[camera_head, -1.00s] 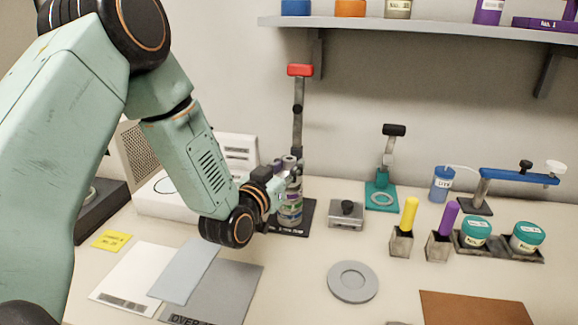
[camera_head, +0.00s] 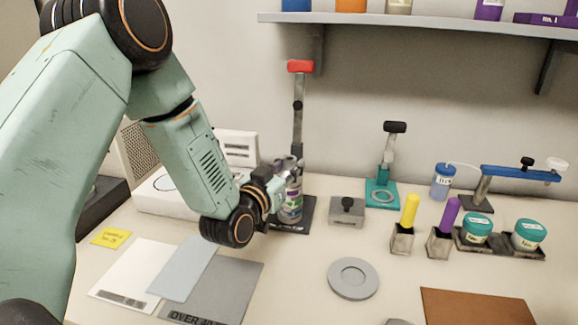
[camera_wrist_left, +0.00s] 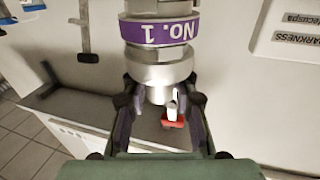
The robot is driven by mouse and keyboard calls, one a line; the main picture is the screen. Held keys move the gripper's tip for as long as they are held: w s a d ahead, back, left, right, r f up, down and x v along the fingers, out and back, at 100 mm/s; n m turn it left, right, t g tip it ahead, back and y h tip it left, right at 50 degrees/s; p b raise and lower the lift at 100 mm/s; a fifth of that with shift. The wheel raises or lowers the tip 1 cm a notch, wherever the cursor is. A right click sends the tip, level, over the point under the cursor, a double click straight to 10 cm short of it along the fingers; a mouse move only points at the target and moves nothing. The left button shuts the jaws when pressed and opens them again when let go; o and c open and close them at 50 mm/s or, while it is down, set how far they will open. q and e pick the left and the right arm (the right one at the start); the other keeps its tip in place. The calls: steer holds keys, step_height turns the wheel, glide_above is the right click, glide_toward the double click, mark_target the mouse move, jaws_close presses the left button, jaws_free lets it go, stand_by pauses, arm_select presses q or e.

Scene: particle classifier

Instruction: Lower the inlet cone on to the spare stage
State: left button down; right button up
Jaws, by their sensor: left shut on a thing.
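My left gripper (camera_head: 287,168) is at the top of a small upright stack (camera_head: 291,209) on a dark base plate. In the left wrist view its fingers (camera_wrist_left: 158,98) are shut on a silver, narrowing piece, which looks like the inlet cone (camera_wrist_left: 158,92). A wider silver ring and a purple band marked No. 1 (camera_wrist_left: 160,31) adjoin it in that picture. The fingers hide most of the cone in the head view. I cannot tell for certain which ring is the spare stage, or whether the cone rests on it. My right gripper is not in view.
A stand with a red top (camera_head: 300,67) rises right behind the stack. A small metal block (camera_head: 347,210) sits to its right, and a round grey dish (camera_head: 353,279) in front. A shelf (camera_head: 430,27) runs above.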

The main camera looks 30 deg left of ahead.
arm_select(q)
steer(key=c, duration=1)
jaws_free()
steer(key=s, duration=1.2)
steer(key=shift+a, duration=0.1)
